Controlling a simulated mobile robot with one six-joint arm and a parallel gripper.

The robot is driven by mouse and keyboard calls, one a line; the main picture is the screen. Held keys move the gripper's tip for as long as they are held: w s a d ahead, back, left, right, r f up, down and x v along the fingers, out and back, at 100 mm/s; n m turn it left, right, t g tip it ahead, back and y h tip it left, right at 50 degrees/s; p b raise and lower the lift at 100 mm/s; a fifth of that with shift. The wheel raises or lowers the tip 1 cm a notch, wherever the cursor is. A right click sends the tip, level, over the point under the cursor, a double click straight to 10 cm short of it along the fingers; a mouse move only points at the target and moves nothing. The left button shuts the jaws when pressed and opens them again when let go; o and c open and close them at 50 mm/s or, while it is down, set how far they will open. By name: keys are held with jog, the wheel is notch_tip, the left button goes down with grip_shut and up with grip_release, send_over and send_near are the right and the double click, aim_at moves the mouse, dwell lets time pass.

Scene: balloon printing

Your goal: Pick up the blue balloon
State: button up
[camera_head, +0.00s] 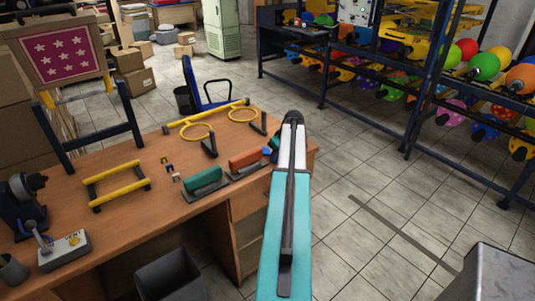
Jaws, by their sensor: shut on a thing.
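A small blue piece, which looks like the blue balloon (267,151), shows at the right end of the wooden desk, just left of my arm. Most of it is hidden behind the arm. My gripper (275,143) is down at this spot, and only a small dark part of it shows beside the arm. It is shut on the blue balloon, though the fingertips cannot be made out. A green piece (205,178) and an orange-red piece (247,159) lie in dark holders to the left in the same row.
The wooden desk (140,215) carries yellow rails (117,187), yellow rings (197,131), and a control box with a lever (63,250). A framed pink star print (62,55) stands at the back left. Shelves of inflated balloons (484,66) stand at the right. Tiled floor lies open between.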

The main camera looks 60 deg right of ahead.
jog(key=shift+r, duration=0.1)
notch_tip(320, 180, up, 10)
jog(key=b, duration=0.3)
dwell(0.6)
jog(key=shift+w, duration=0.1)
dwell(0.5)
